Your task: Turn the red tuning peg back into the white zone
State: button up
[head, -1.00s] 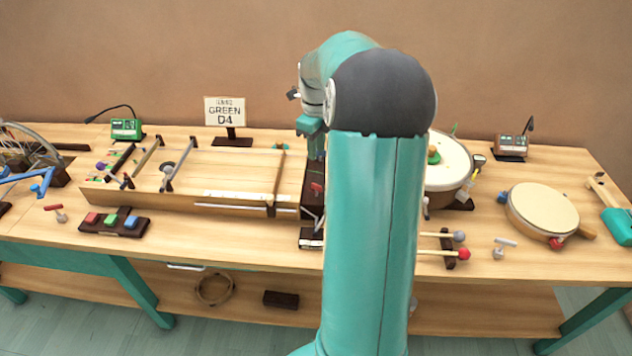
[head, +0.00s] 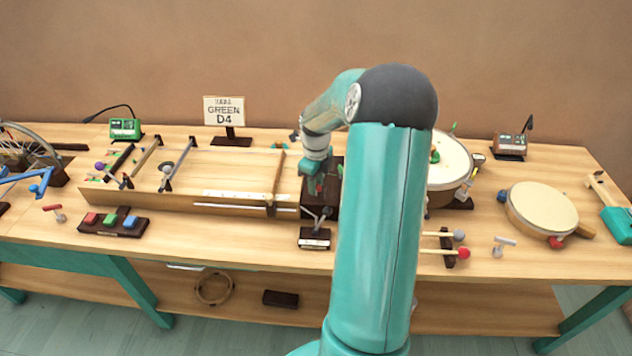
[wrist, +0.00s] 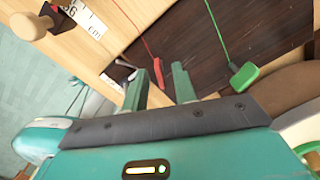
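My gripper (head: 318,186) hangs low over the dark board (head: 335,172) at the right end of the long wooden string box. In the wrist view my gripper (wrist: 160,88) is open, with its two teal fingers apart and nothing between them. A small red piece (wrist: 158,72) with a thin red line lies over the dark board just beyond the gap. I cannot tell whether it is the red tuning peg. A green piece (wrist: 244,77) on a green line is to its right. I cannot make out a white zone.
A metal crank (head: 318,218) stands in front of the dark board. The string box (head: 150,198) is to the left and a drum (head: 452,165) to the right. A round frame drum (head: 542,210) and mallets (head: 440,252) are farther right.

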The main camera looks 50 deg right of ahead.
grip_shut()
